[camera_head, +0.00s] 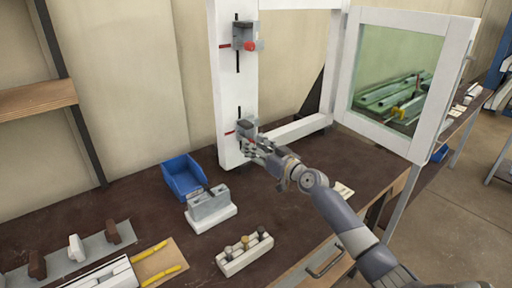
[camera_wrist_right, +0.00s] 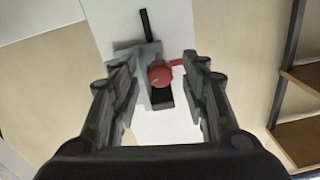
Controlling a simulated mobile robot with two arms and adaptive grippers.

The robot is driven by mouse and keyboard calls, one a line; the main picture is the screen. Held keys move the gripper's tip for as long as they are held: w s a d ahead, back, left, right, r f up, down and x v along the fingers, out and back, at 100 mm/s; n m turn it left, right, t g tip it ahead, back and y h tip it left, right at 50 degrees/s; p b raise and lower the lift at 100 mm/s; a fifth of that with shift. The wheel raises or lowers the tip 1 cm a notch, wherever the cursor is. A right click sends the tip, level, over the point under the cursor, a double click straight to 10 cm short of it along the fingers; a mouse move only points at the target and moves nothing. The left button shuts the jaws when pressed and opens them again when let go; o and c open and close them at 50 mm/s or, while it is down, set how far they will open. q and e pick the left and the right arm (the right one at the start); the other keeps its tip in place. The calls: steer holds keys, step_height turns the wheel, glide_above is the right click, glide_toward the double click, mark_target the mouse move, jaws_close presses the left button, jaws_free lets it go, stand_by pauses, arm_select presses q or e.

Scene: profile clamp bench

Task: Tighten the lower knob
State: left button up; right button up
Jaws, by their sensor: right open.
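The lower knob (camera_wrist_right: 160,74) is red and round. In the right wrist view it sits on a grey clamp (camera_wrist_right: 148,62) between my open right fingers (camera_wrist_right: 166,72), with no visible contact. In the head view the lower clamp (camera_head: 245,127) is on the white upright, and my right gripper (camera_head: 257,145) is at it, partly hiding the knob. The upper clamp (camera_head: 243,36) with its red knob (camera_head: 250,45) is higher on the same upright. My left gripper is not in view.
The white frame (camera_head: 227,75) stands on the dark bench, with an open glazed door (camera_head: 444,87) at right. A blue bin (camera_head: 183,177), a grey block on a white base (camera_head: 211,213) and a rack of small parts (camera_head: 244,254) stand in front. Free bench lies around them.

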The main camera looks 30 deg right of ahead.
jaws_close()
steer(key=shift+m, duration=0.4)
steer(key=shift+m+b, duration=0.35)
steer(key=shift+m, duration=3.55)
jaws_free()
